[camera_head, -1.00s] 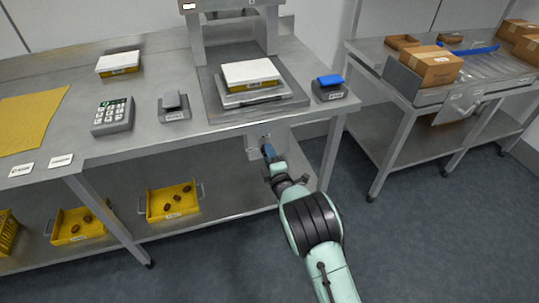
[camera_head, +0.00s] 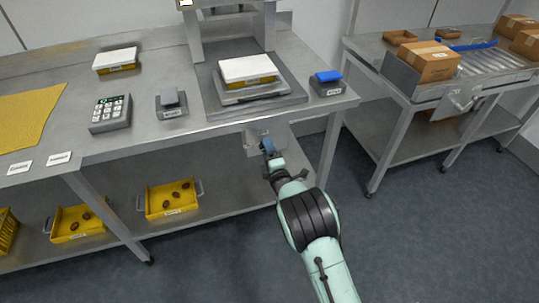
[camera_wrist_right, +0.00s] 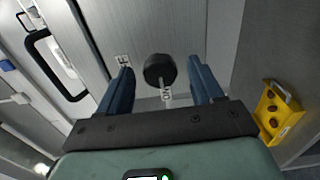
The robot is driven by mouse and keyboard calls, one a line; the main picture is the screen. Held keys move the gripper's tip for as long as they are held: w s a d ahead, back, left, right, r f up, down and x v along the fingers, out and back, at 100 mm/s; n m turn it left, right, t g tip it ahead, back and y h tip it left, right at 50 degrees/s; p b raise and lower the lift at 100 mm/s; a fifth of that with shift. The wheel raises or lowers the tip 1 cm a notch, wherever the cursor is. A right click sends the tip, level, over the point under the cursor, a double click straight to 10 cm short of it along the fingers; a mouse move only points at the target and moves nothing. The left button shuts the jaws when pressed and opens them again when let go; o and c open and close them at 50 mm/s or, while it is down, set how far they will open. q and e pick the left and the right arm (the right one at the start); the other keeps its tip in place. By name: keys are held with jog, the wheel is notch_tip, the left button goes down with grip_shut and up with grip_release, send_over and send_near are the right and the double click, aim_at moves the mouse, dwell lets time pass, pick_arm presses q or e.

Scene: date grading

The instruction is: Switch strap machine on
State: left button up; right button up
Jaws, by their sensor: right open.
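The switch is a round black knob (camera_wrist_right: 159,70) on a grey plate in the right wrist view, with partly hidden letter labels beside it. My right gripper (camera_wrist_right: 160,90) is open, with one blue finger on each side of the knob. Gaps show between the knob and both fingers; contact is not visible. In the head view my right gripper (camera_head: 268,150) is in front of a grey switch box (camera_head: 252,140) under the bench's front edge. The knob is hidden there. A grey arch-shaped machine (camera_head: 195,40) stands on the bench above. My left gripper is not in view.
The steel bench (camera_head: 200,137) carries a white-topped yellow box (camera_head: 248,69) on a plate, a keypad (camera_head: 110,113) and small devices. Yellow trays (camera_head: 150,210) sit on the shelf below. A second bench with cartons (camera_head: 425,62) stands right. Floor between the benches is clear.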

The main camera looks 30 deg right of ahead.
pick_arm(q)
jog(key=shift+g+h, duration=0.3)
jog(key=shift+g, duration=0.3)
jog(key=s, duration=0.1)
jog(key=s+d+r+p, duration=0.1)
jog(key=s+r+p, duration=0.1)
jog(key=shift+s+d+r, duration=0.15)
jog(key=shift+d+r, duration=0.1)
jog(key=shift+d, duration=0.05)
pick_arm(e)
jog(key=v, duration=1.3)
jog(key=shift+s, duration=0.2)
